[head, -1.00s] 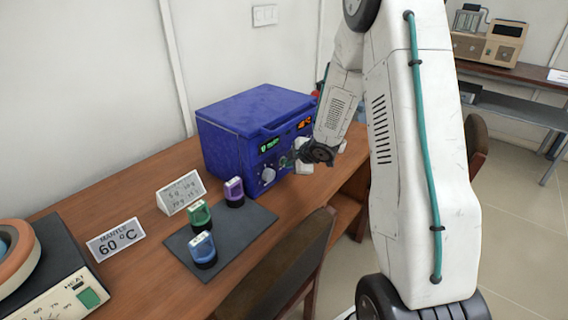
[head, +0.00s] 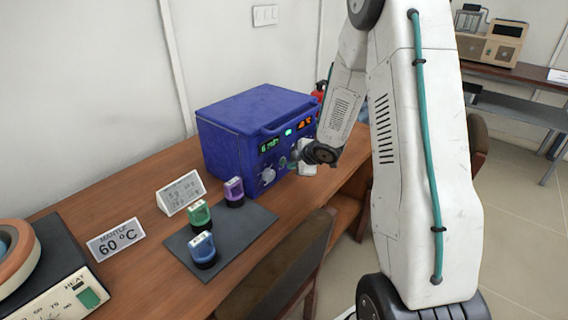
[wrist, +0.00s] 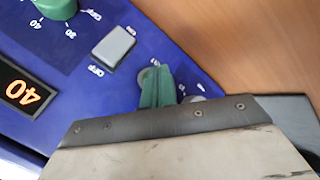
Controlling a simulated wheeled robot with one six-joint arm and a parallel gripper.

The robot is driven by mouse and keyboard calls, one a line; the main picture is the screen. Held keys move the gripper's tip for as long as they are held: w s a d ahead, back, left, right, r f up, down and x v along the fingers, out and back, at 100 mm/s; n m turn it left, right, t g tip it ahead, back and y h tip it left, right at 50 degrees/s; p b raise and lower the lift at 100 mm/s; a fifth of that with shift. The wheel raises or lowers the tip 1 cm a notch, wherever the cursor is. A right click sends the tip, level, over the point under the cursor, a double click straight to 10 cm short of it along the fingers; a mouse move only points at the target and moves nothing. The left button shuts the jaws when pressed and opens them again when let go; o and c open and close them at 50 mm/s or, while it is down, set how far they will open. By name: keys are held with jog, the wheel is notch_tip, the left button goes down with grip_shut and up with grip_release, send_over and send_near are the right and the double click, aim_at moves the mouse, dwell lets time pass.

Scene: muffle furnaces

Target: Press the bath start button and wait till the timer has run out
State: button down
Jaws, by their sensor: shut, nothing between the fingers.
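The bath is a blue box (head: 235,130) on the wooden bench in the head view. The orange display reads 40 in the wrist view (wrist: 25,93). My gripper (head: 293,158) is shut and empty at the panel's lower right.
A grey rocker switch (wrist: 113,47) and a green knob (wrist: 57,7) are close to the fingers. A chair (head: 290,265) stands at the bench's front edge.

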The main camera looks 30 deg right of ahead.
jog(key=shift+s+d, duration=0.1)
jog(key=shift+s, duration=0.1)
jog(key=shift+s+d, duration=0.25)
jog(key=shift+s, duration=0.5)
jog(key=shift+s+d, duration=0.3)
jog(key=shift+s, duration=0.5)
jog(key=shift+s+d, duration=0.25)
jog(key=shift+s, duration=0.5)
jog(key=s+a+r+m+g+h, duration=0.2)
jog(key=s+r+m, duration=0.2)
jog(key=r, duration=0.5)
jog(key=s+a+r+m+g+h, duration=0.1)
jog(key=s+a+r+m+h, duration=0.2)
jog(key=r, duration=0.5)
jog(key=s+a+r+m+g+y, duration=0.2)
jog(key=s+a, duration=0.5)
jog(key=s, duration=0.6)
jog(key=s+a+r+m+g+y, duration=0.1)
jog(key=s+a+r+m, duration=0.4)
jog(key=s, duration=0.8)
jog(key=a+g, duration=0.1)
jog(key=a, duration=0.1)
jog(key=shift+a+r+g+y, duration=0.25)
jog(key=shift+a+g+y, duration=0.1)
jog(key=shift+g+y, duration=0.05)
jog(key=shift+w, duration=0.1)
dwell(0.5)
